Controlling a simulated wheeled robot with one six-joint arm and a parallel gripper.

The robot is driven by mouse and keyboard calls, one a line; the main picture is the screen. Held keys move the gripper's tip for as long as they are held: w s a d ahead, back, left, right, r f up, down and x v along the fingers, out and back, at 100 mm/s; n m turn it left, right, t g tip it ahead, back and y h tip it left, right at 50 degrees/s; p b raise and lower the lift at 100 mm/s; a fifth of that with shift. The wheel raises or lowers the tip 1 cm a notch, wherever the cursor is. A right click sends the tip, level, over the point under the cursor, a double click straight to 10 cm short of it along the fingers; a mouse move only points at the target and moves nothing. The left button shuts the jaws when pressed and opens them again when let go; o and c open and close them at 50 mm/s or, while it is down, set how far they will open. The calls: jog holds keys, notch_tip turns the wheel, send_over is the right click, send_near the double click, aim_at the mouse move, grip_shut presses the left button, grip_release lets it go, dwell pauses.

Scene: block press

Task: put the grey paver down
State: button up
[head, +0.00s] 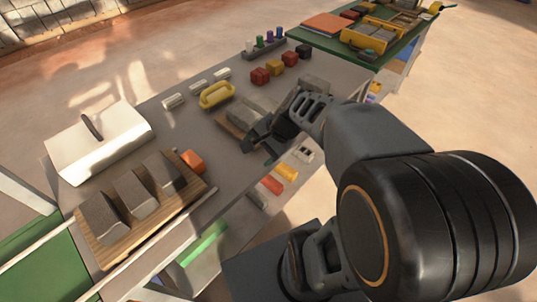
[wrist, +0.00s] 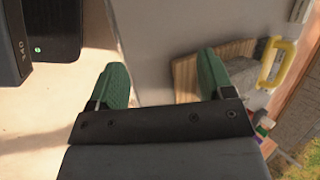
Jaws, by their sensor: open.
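My gripper (head: 262,138) is open above the near edge of the grey table, with nothing between its green-padded fingers (wrist: 163,85). A grey paver (head: 239,112) lies on a small wooden board (head: 229,129) just beyond the gripper and is partly hidden by it. In the wrist view the board (wrist: 184,78) shows beside and behind the right finger, which covers much of what lies on it. Several more grey blocks, including one at the front (head: 101,219), stand on a slatted wooden pallet (head: 118,247) at the lower left.
A yellow handle-like piece (head: 216,95) lies on the table, and also shows in the wrist view (wrist: 275,62).

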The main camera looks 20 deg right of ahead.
jog(key=s+n+h, duration=0.1)
jog(key=n, duration=0.3)
jog(key=s+n+h, duration=0.2)
jog(key=n, duration=0.2)
jog(key=s+r+n+h, duration=0.1)
jog(key=n+h, duration=0.1)
jog(key=n, duration=0.2)
jog(key=shift+s+g, duration=0.3)
jog(key=shift+s, duration=0.1)
notch_tip(320, 180, up, 13)
jog(key=p, duration=1.2)
jog(key=shift+s+a, duration=0.2)
